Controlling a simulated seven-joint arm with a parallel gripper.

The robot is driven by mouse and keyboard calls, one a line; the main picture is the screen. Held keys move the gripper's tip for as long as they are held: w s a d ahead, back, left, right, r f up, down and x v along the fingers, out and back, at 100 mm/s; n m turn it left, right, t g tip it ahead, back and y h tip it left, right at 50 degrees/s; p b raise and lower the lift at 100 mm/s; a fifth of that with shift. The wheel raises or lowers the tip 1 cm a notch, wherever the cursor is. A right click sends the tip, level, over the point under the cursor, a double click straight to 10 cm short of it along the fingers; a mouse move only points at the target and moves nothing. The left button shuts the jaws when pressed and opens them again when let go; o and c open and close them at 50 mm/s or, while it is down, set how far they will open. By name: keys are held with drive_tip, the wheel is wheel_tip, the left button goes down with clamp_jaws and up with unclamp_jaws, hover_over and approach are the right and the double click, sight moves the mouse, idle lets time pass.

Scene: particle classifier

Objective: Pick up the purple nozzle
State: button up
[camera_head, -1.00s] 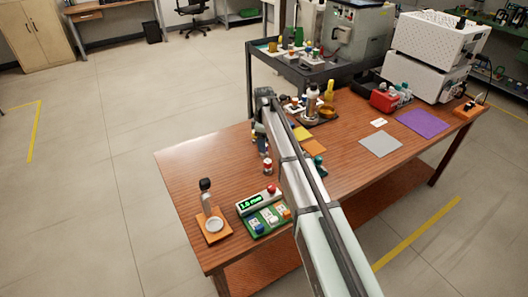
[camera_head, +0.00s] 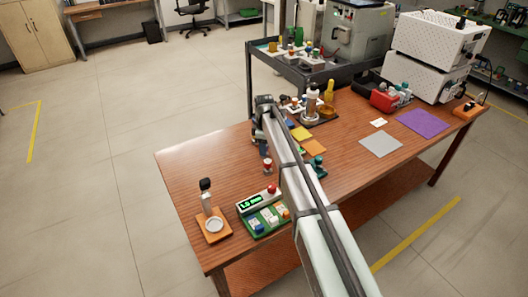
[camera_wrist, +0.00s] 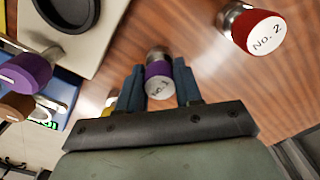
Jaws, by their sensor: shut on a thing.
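In the wrist view, the purple nozzle (camera_wrist: 158,87) has a pale end marked "No. 1" and a metallic tip. It sits between the two blue fingers of my gripper (camera_wrist: 158,80), which are shut on its sides. Whether it touches the table is unclear. A second nozzle, dark red with a "No. 2" label (camera_wrist: 262,30), stands at the upper right, apart from my gripper. In the head view, a small red and white nozzle (camera_head: 267,165) stands on the table beside my arm.
Another purple-capped item (camera_wrist: 30,70) and a brown one (camera_wrist: 16,106) are at the left in the wrist view. In the head view, an orange stand (camera_head: 214,226) and a green-display device (camera_head: 252,201) occupy the near table. The left table surface (camera_head: 205,160) is clear.

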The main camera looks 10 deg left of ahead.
drive_tip(key=shift+c, duration=1)
